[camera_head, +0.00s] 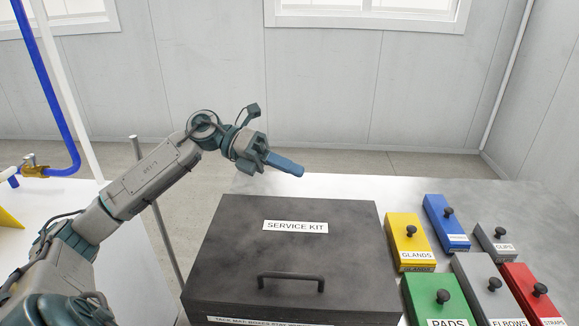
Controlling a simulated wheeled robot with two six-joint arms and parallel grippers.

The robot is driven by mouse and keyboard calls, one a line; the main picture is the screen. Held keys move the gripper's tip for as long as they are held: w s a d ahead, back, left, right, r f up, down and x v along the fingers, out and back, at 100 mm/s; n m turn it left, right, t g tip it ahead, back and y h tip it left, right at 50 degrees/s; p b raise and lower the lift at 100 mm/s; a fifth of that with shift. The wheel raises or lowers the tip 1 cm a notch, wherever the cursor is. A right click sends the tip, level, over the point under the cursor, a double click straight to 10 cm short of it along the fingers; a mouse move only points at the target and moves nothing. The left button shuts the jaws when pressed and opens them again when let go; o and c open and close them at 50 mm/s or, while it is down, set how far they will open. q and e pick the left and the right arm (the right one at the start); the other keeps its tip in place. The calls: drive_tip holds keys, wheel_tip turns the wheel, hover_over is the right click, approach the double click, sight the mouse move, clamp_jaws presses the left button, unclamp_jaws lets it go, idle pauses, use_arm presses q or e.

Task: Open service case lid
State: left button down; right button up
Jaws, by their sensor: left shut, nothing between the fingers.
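The service case (225,250) is a large dark grey box labelled SERVICE KIT, on the table in front of me. Its lid (340,240) is closed and lies flat. A black bar handle (291,277) sits on the lid near the front edge. My left gripper (300,171) is shut and empty, in the air above the back part of the case, its fingers pointing right. It is apart from the handle. My right gripper is not in view.
Right of the case stand several small knobbed boxes: yellow GLANDS (408,238), blue (443,215), grey CLIPS (488,232), green PADS (425,290), grey ELBOWS (475,270) and red STRAPS (522,275). A blue pipe with a brass valve (33,166) is at the left. The table's back right is clear.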

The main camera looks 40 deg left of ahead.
use_arm(q)
drive_tip(key=c, duration=2.1)
unclamp_jaws()
drive_tip(key=o, duration=0.6)
drive_tip(key=shift+a, duration=0.1)
